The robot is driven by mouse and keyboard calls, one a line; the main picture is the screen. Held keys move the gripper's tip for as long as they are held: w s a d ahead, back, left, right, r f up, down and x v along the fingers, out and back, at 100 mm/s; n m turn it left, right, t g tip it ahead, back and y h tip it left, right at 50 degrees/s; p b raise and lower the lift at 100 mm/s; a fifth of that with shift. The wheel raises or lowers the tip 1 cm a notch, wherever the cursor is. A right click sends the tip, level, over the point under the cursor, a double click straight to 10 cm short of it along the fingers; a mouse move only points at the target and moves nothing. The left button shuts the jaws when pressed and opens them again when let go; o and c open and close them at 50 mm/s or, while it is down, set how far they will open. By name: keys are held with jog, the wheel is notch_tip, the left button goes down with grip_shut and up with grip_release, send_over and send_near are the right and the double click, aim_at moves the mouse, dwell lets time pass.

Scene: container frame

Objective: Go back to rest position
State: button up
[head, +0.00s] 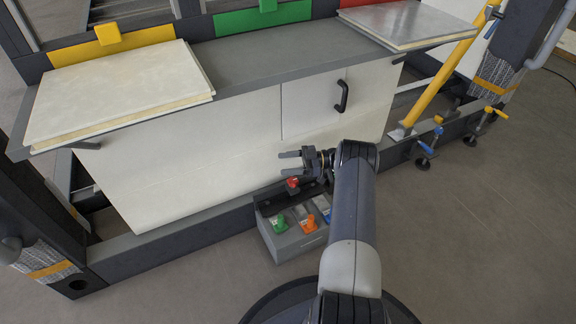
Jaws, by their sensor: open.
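My gripper (284,164) is at the end of my arm, in the middle of the head view. Its two dark fingers point left and stand apart with nothing between them. It is in front of the white cabinet front, above a grey box (296,243). A red piece (293,183) shows just below the fingers; I cannot tell whether they touch it. My arm hides part of the cabinet and of the floor behind it.
The box holds green (280,223), orange (308,224) and blue pieces. A cabinet door with a black handle (342,96) is behind. White panels (120,88) lie on the grey top. A yellow post (440,84) and clamps (427,150) stand right. Floor (480,250) at right is clear.

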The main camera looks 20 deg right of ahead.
aim_at(288, 180)
notch_tip(288, 180, down, 10)
jog(key=b, duration=0.4)
jog(key=shift+f+b, duration=0.15)
jog(key=shift+b, duration=0.2)
jog(key=shift+t, duration=0.3)
